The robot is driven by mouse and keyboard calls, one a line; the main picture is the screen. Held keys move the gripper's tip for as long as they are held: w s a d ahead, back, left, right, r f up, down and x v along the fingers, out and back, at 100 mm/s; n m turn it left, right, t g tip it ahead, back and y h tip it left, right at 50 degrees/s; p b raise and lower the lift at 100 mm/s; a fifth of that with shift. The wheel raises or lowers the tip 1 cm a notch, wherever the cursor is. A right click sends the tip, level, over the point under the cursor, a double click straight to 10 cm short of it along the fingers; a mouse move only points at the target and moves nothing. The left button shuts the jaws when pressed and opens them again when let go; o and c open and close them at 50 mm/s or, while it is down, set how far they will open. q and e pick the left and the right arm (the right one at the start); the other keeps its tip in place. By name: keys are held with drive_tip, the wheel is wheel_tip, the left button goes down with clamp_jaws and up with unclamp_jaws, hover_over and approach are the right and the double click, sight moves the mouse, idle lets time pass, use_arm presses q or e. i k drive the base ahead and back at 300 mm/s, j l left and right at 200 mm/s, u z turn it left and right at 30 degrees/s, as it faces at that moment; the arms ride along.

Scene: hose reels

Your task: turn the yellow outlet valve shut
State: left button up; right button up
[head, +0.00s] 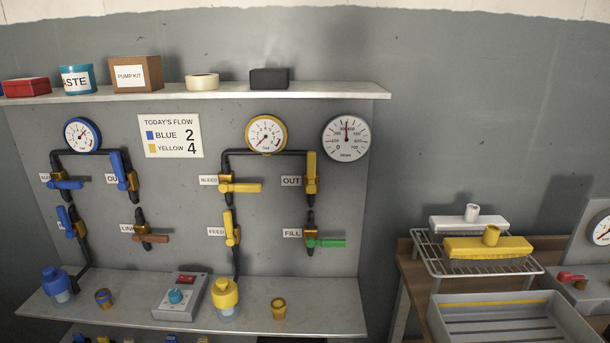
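The yellow outlet valve (311,168) is on the wall panel, right of the label OUT (291,181). Its yellow lever points straight up, in line with the vertical black pipe. The yellow-rimmed gauge (266,135) is above and left of it. The yellow bleed valve (240,187) has its lever lying level to the right. The feed valve (230,228) has its yellow lever upright. The fill valve (325,242) below has a green lever lying level to the right. Neither of my grippers is in view.
A shelf (200,97) with boxes and tape juts out above the valves. A lower shelf (336,309) holds a yellow-capped bottle (224,297), a control box (181,297) and small cups. Blue valves (120,170) are to the left. A wire rack (470,262) stands at right.

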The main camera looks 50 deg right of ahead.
sight(311, 188)
drive_tip(key=z, duration=1.5)
